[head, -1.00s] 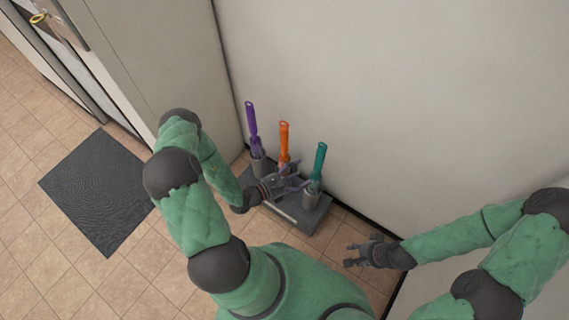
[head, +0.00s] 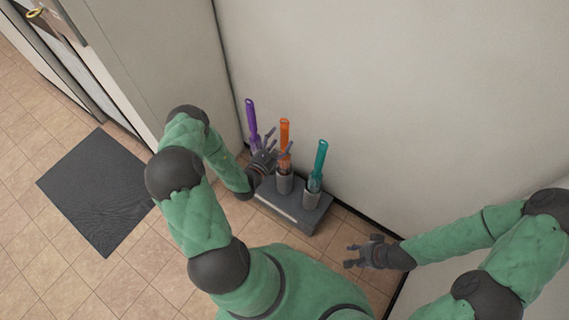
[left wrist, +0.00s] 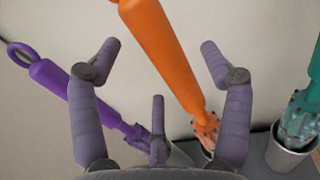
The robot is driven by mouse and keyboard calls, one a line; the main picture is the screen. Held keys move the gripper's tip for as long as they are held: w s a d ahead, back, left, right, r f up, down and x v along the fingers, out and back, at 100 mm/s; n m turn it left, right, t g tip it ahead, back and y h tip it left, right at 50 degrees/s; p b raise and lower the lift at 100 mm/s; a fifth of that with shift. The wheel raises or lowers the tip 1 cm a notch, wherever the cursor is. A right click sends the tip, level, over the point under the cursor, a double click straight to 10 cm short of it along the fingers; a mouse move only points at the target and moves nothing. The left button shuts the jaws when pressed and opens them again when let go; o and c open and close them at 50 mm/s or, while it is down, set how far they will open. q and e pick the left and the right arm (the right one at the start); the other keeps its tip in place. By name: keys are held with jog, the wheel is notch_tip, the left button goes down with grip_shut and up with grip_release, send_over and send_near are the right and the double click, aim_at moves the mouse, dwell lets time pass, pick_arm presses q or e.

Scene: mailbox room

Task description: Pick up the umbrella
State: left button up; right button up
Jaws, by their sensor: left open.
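Three umbrellas stand upright in cups on a low grey stand (head: 290,214): a purple one (head: 250,118), an orange one (head: 285,133) and a teal one (head: 320,160). My left gripper (head: 274,148) is at the stand, by the orange umbrella and just right of the purple one. In the left wrist view its fingers (left wrist: 158,75) are spread open, with the orange umbrella (left wrist: 165,45) running between them in the picture. I cannot tell whether they touch it. The purple umbrella (left wrist: 85,98) passes behind the left finger. My right gripper (head: 358,254) is away to the right, empty.
The stand is close to the wall (head: 400,100), near a corner. A dark mat (head: 95,192) lies on the tiled floor to the left, below a door. The cup of the teal umbrella (left wrist: 288,153) is at the right in the left wrist view.

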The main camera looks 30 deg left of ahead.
aim_at(281, 136)
pick_arm(q)
jog(key=shift+w+b, duration=0.5)
jog(key=shift+w, duration=1.35)
grip_shut()
jog(key=shift+r, duration=0.15)
